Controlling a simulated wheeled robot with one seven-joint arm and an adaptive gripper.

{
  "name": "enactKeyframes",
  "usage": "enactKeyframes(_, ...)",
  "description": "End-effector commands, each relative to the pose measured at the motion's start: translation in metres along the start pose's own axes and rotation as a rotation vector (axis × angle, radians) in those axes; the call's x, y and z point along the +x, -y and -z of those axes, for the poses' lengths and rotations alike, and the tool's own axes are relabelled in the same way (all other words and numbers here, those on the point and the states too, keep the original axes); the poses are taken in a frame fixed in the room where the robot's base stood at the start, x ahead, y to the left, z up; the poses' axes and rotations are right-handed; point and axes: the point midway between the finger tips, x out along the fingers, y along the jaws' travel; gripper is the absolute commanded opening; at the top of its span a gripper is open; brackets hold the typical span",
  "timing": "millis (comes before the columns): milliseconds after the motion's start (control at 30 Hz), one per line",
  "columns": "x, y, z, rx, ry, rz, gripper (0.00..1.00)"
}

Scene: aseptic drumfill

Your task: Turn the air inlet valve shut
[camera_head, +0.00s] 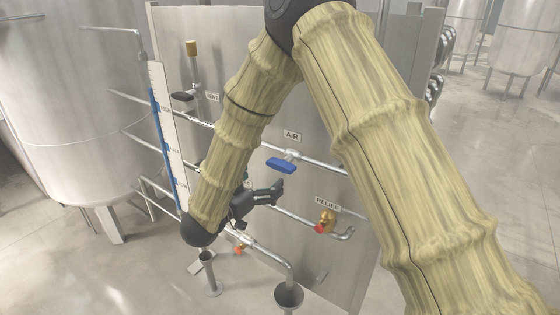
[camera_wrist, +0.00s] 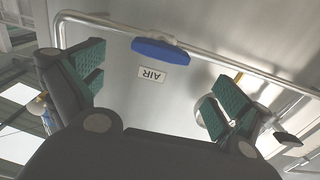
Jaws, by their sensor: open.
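The air inlet valve has a blue lever handle (camera_head: 281,165) on a horizontal pipe, under an AIR label (camera_head: 292,136) on the steel panel. The blue handle lies nearly along the pipe in the head view. In the wrist view the blue handle (camera_wrist: 160,51) is at the upper middle, with the AIR label (camera_wrist: 150,74) upside down beside it. My gripper (camera_head: 274,193) is just below the blue handle in the head view, apart from it. In the wrist view my gripper (camera_wrist: 160,100) is open and empty, its green-padded fingers wide apart, with the handle beyond them.
A dark-handled vent valve (camera_head: 182,96) is at upper left of the panel. A brass relief valve (camera_head: 326,221) with a red part is at lower right. A blue-and-white level gauge (camera_head: 168,135) stands left. A lower pipe with an orange-handled valve (camera_head: 239,250) runs below my gripper.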

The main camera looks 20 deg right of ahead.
Motion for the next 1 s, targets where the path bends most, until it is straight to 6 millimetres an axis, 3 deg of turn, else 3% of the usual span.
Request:
enactKeyframes(500, 0.078, -0.001, 0.003, 0.000, 0.001, 0.000, 1.00)
enactKeyframes(700, 0.090, 0.000, 0.000, -0.001, 0.001, 0.001, 1.00)
enactKeyframes(1000, 0.092, 0.000, -0.001, 0.000, 0.001, 0.002, 1.00)
